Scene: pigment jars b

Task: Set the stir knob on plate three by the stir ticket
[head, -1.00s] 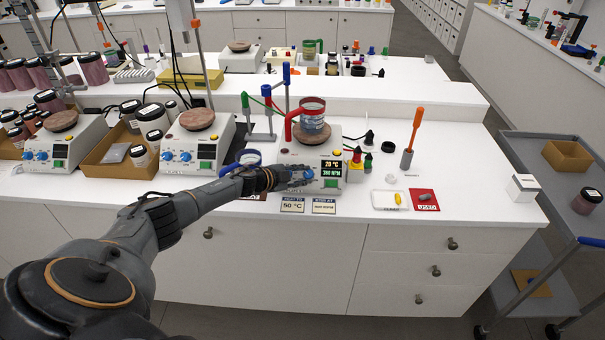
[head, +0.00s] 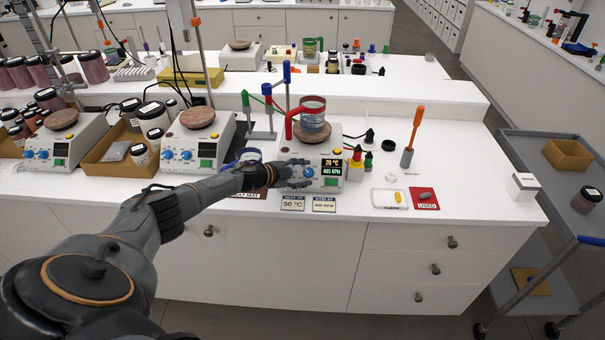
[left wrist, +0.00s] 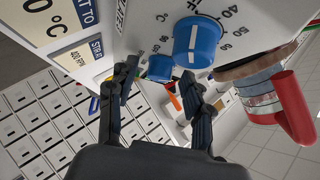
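Plate three (head: 330,155) is a white hotplate carrying a red-handled glass beaker (head: 313,115). Its display (head: 332,167) seems to read 20 °C and about 405 RPM; the digits are small. The stir ticket (head: 324,205) stands below its front and seems to read 400 RPM; it also shows in the left wrist view (left wrist: 85,58). My left gripper (head: 300,173) is at the plate's front panel. In the left wrist view its fingers stand apart on either side of the blue stir knob (left wrist: 160,68), with gaps showing. The other blue knob (left wrist: 197,42) is beside it. My right gripper is out of view.
The heat ticket (head: 292,204) stands left of the stir ticket. Small dropper bottles (head: 356,157), a white tray (head: 389,206) and a red mat (head: 425,205) are right of plate three. Another hotplate (head: 199,155) stands to the left. The counter's right end is mostly clear.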

